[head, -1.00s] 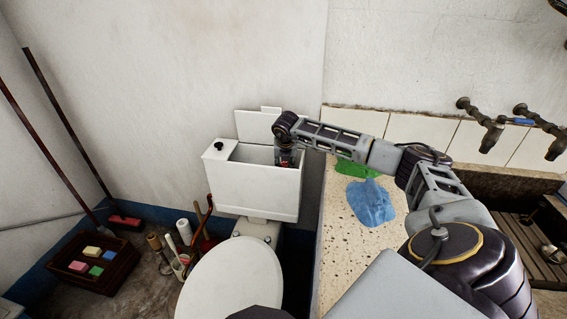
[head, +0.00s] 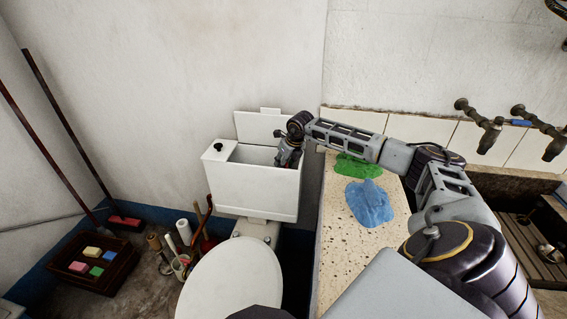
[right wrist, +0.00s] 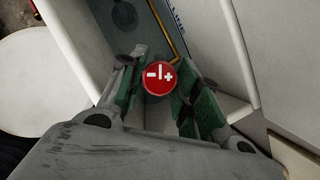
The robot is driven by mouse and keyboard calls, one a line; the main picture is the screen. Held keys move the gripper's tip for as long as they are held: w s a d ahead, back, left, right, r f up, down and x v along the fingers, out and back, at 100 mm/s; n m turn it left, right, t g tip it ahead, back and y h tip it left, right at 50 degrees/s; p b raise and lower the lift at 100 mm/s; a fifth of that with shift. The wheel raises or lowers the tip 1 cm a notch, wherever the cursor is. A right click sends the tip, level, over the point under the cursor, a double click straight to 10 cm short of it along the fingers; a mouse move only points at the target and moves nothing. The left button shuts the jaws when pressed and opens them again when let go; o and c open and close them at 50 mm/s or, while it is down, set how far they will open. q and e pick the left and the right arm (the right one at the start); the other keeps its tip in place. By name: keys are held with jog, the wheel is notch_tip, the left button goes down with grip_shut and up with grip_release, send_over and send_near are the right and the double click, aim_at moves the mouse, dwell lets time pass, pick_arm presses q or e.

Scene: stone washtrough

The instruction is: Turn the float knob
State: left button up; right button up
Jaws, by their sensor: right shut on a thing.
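The float knob (right wrist: 160,77) is a red disc with white minus and plus marks. In the right wrist view it sits between the green-padded fingertips of my right gripper (right wrist: 158,88), which is shut on it. In the head view my right gripper (head: 287,160) reaches down into the right end of the open white toilet cistern (head: 252,190); the knob is hidden there by the cistern wall and the gripper. My left gripper is not in view.
The cistern lid (head: 262,126) leans upright behind the tank. A black button (head: 217,146) is on its left top. A speckled counter (head: 340,235) with green (head: 357,167) and blue cloths (head: 369,203) lies to the right. The toilet lid (head: 232,280) is in front.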

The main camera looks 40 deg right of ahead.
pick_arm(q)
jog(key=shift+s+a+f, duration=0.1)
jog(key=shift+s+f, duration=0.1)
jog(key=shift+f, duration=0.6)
pick_arm(e)
jog(key=shift+w+r+n+y, duration=0.15)
jog(key=shift+n+y, duration=0.15)
jog(key=shift+n, duration=0.5)
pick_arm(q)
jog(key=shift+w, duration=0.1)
pick_arm(e)
jog(key=o, duration=1)
jog(key=shift+a, duration=0.1)
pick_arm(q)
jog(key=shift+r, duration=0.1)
pick_arm(e)
jog(key=shift+f, duration=0.2)
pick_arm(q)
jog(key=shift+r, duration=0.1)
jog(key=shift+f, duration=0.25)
pick_arm(e)
jog(key=shift+s+f+m, duration=0.15)
jog(key=shift+s+m, duration=0.1)
jog(key=shift+m, duration=0.45)
jog(key=shift+m+h, duration=0.4)
